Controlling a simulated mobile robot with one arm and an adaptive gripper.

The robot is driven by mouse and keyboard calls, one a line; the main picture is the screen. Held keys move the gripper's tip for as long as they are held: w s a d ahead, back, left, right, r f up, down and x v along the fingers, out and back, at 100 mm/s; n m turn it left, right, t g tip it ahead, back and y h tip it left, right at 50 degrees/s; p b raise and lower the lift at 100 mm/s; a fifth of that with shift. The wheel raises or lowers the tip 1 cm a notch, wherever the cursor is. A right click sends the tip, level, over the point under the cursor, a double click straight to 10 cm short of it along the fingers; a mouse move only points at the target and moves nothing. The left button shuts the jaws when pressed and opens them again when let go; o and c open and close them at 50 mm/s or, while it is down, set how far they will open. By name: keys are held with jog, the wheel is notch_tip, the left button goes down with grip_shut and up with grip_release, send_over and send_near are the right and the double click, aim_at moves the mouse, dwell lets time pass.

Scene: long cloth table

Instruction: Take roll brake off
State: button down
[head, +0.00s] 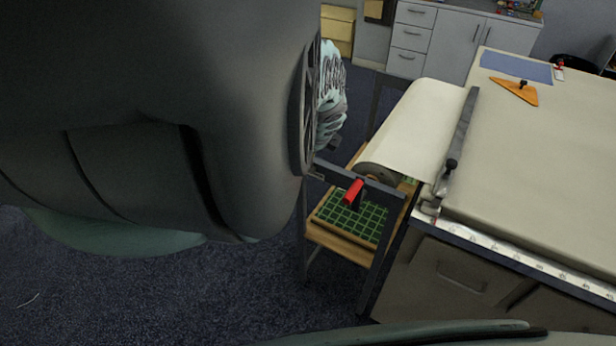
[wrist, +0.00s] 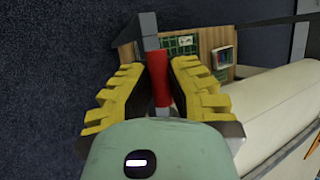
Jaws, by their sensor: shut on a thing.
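In the wrist view my gripper (wrist: 157,66) is shut on a red handle (wrist: 159,88), with the yellow ridged fingers on both sides of it. A grey metal piece (wrist: 147,27) joins the handle's far end. In the head view a red brake handle (head: 354,190) sits on the stand's frame by the near end of the paper roll (head: 412,125). No fingers show there, and I cannot tell whether it is the same handle. My arm covers the left of that view. The roll also shows in the wrist view (wrist: 275,108), right of my gripper.
The roll stand has a low wooden shelf with a green grid mat (head: 352,218). The long cloth table (head: 560,150) is on the right, with a metal bar (head: 462,135), an orange set square (head: 517,91) and a ruler edge. Grey cabinets (head: 455,38) stand behind. Dark carpet is open below left.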

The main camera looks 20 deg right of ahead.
jog(key=shift+w+r, duration=0.15)
jog(key=shift+r, duration=0.05)
jog(key=c, duration=1.2)
grip_release()
jog(key=shift+w, duration=0.1)
jog(key=o, duration=0.3)
jog(key=shift+a+r, duration=0.1)
jog(key=shift+r, duration=4.8)
